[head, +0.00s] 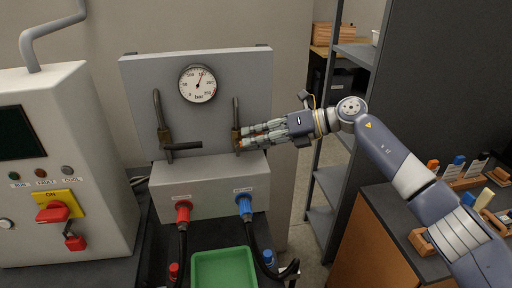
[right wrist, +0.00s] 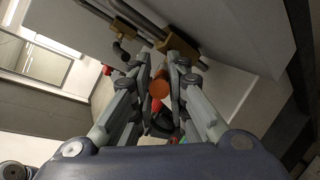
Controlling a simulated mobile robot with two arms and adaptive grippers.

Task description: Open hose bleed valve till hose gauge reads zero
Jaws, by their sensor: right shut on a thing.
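The round gauge (head: 198,84) sits on the grey back panel, its needle pointing up and slightly right, well off zero. Two pipes with brass valves rise below it. The left valve (head: 164,136) has a dark lever (head: 184,147) lying horizontally. My right gripper (head: 241,138) is at the right valve (head: 235,133), shut on its handle. The fingers hide most of this handle in the head view. My left gripper is out of view.
Red (head: 183,212) and blue (head: 245,206) hose couplings are on the box front, above a green tray (head: 224,268). A white control cabinet (head: 62,165) stands left. A shelf unit (head: 325,185) and a bench with bottles (head: 458,165) are right.

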